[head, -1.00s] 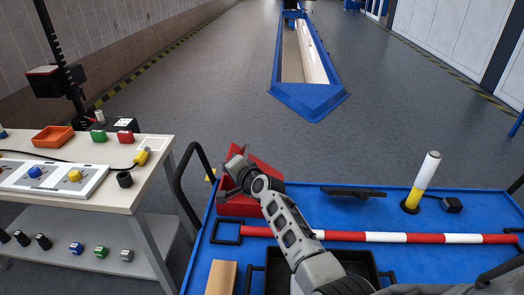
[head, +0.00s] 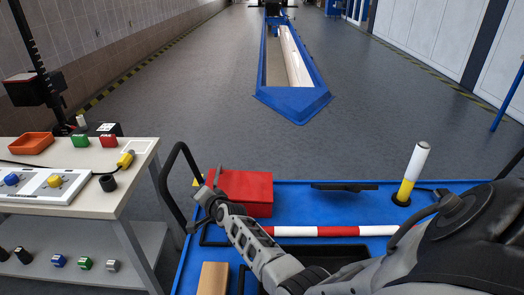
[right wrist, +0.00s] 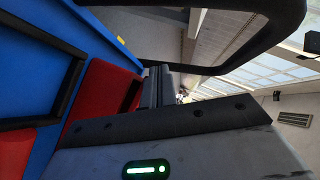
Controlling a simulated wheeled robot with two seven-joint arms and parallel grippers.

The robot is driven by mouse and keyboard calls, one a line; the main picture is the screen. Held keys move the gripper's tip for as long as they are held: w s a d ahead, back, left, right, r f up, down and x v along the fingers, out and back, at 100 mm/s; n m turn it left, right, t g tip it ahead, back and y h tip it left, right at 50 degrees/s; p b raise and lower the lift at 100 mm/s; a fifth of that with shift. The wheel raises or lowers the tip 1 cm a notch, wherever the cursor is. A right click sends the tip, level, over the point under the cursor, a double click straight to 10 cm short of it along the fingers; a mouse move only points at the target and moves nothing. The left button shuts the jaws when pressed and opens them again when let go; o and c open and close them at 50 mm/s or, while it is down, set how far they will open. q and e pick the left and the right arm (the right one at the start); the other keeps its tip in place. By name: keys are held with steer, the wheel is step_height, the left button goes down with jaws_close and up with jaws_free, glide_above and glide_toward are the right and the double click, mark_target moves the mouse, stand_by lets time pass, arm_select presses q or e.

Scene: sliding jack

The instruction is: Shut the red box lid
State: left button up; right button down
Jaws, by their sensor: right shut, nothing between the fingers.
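The red box (head: 258,208) stands at the back left corner of the blue cart top (head: 330,208). Its red lid (head: 243,184) lies flat over it and looks shut. My right gripper (head: 213,178) is shut and empty at the box's left edge, fingers pointing up and away; I cannot tell whether it touches the lid. In the right wrist view the gripper (right wrist: 160,88) shows end-on beside the red box (right wrist: 100,95). Part of the box's left side is hidden behind the gripper. My left gripper is not in view.
A black cart handle (head: 172,185) rises just left of the gripper. A red and white bar (head: 335,231) crosses the cart in front of the box. A yellow and white post (head: 412,174) stands at the right. A workbench (head: 90,203) is at the left.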

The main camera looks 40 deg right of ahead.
steer(key=shift+f, duration=0.3)
steer(key=shift+r, duration=0.15)
